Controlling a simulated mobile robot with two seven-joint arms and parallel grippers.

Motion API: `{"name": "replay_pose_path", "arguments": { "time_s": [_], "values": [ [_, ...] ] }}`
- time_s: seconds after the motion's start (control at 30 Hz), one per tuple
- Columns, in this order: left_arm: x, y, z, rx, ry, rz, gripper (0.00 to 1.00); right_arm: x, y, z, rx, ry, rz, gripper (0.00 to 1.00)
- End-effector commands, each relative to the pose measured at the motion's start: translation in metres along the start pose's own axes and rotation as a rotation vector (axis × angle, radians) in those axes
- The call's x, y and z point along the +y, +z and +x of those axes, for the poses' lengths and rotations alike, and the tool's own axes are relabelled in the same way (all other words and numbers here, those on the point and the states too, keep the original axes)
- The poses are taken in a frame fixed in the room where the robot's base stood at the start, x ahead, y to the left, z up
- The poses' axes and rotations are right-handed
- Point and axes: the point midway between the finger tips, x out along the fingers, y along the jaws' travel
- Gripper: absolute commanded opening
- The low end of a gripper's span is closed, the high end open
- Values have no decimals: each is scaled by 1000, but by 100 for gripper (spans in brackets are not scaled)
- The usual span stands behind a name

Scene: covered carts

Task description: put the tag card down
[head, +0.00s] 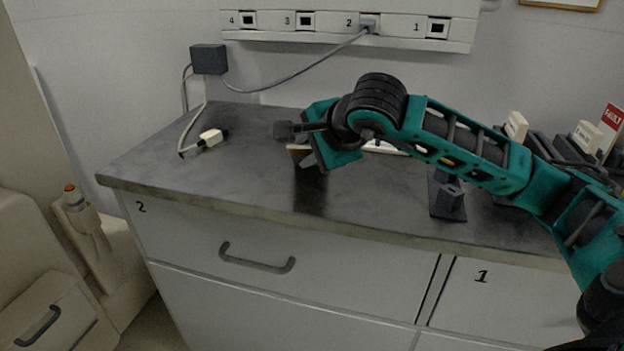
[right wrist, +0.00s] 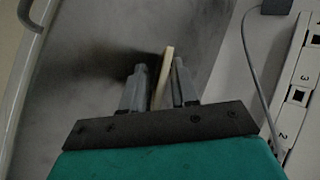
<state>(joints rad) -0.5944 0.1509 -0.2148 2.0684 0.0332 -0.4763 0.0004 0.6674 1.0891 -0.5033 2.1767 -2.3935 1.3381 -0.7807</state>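The tag card (right wrist: 166,76) is a thin pale slab, seen edge-on between the fingers of my right gripper (right wrist: 159,75) in the right wrist view. The fingers stand apart, with narrow dark gaps beside the card, so the gripper looks slightly open around it. In the head view a pale edge of the card (head: 298,148) shows beside my right gripper (head: 303,150), low over the left part of the dark countertop (head: 240,180). The gripper hides most of the card, and I cannot tell whether it touches the counter. My left gripper is not in view.
A white plug (head: 211,138) on a cable lies left of the gripper. A dark box (head: 208,59) hangs on the wall below a numbered socket strip (head: 270,20). A small dark stand (head: 450,200) and a red fault card (head: 612,117) are to the right. The counter's front left is clear.

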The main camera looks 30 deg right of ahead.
Motion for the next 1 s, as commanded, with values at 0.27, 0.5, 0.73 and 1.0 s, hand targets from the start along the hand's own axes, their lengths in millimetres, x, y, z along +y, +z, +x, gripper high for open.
{"name": "replay_pose_path", "arguments": {
  "time_s": [0.27, 0.5, 0.73, 1.0],
  "values": [
    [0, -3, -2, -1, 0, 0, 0, -1, -1, -35, 3, -1, -3, 28],
    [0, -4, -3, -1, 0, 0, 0, 0, -1, -63, 3, -2, -3, 28],
    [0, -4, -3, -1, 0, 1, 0, 0, 0, -72, 1, 0, -1, 28],
    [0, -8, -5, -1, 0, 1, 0, -4, 0, -76, 1, -1, -2, 28]
  ]
}}
